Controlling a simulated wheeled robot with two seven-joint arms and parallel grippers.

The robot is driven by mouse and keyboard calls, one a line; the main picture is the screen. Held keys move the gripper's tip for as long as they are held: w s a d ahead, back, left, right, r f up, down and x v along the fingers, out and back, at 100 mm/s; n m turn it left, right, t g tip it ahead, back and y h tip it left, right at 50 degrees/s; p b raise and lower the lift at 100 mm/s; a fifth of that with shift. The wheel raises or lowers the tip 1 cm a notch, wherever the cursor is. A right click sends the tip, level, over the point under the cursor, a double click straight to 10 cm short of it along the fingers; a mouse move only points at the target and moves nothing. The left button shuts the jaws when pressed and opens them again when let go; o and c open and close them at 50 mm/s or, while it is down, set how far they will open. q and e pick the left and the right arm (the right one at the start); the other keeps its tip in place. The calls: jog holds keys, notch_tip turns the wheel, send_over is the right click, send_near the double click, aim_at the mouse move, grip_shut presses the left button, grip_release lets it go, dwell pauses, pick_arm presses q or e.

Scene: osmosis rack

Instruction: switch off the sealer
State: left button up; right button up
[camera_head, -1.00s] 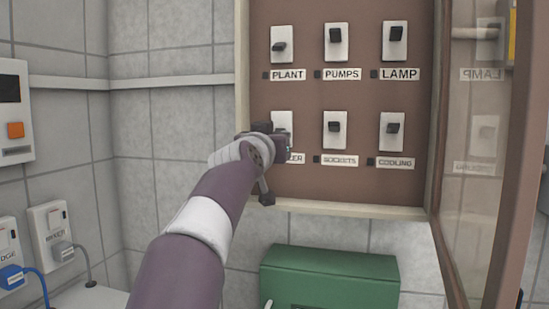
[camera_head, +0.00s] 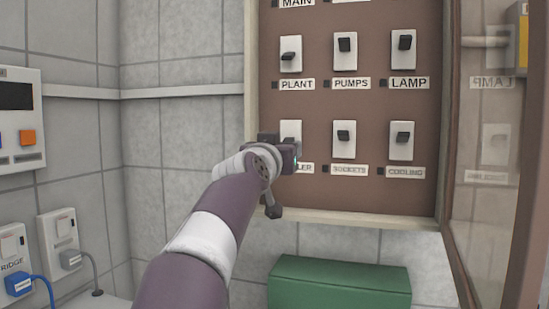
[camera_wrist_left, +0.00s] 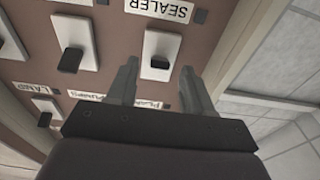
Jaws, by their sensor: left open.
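The sealer switch (camera_head: 291,131) is a white plate at the bottom left of the brown panel (camera_head: 375,192), mostly hidden behind my left gripper in the head view. Its label (camera_head: 303,167) is partly covered. In the left wrist view, which is upside down, the sealer switch (camera_wrist_left: 160,50) shows whole, with its black lever (camera_wrist_left: 159,62) at the plate's end towards the PLANT label. My left gripper (camera_wrist_left: 160,78) is open and empty, its two fingers on either side of that lever end. I cannot tell whether they touch it. My right gripper is not in view.
Several similar switches sit close by: PLANT (camera_head: 291,54), PUMPS (camera_head: 345,46), LAMP (camera_head: 403,45), SOCKETS (camera_head: 344,138) and COOLING (camera_head: 402,138). A clear door (camera_head: 488,180) stands open at right. A green box (camera_head: 338,285) is below, and wall sockets (camera_head: 58,228) are at left.

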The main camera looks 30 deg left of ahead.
pick_arm(q)
jog(key=b+v, duration=0.2)
jog(key=v, duration=0.9)
jog(key=shift+b, duration=0.4)
jog(key=shift+s, duration=0.1)
